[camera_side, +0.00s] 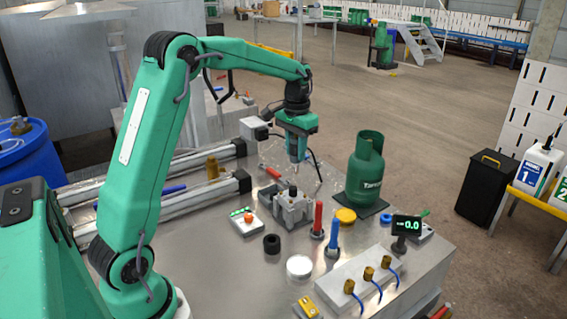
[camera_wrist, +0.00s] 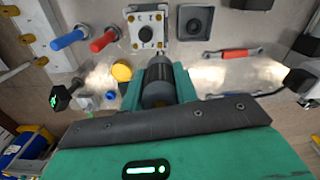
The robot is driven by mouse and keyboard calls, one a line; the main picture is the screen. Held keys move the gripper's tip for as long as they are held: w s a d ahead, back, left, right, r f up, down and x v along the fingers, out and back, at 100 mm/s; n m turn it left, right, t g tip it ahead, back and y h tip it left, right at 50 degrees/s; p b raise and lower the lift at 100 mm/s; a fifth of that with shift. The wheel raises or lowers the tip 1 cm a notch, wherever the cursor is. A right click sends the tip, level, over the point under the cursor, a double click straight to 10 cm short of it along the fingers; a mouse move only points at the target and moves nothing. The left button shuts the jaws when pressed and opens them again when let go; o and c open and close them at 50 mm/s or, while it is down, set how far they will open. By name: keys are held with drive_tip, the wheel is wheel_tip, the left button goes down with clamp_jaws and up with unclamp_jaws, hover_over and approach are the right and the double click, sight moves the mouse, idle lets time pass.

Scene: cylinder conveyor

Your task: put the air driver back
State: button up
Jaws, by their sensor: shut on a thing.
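My gripper (camera_side: 298,152) hangs over the metal table, a little behind the grey clamp block. In the wrist view it (camera_wrist: 158,88) is shut on a dark grey cylindrical body, which I take to be the air driver (camera_wrist: 158,75). The green fingers lie on both sides of it. In the side view little of the held thing can be made out, and its lower end is unclear. The grey clamp block (camera_side: 286,210) stands on the table with a dark upright part in it. A square grey holder (camera_wrist: 195,21) appears ahead of the gripper in the wrist view.
A green gas cylinder (camera_side: 365,168) stands right of the gripper. Red (camera_side: 318,219) and blue (camera_side: 334,236) handles stand upright in front. A red-handled tool (camera_wrist: 232,53) lies flat. A small display (camera_side: 406,225) and a block with brass fittings (camera_side: 350,283) occupy the front right.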

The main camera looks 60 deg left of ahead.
drive_tip(key=shift+r, duration=0.55)
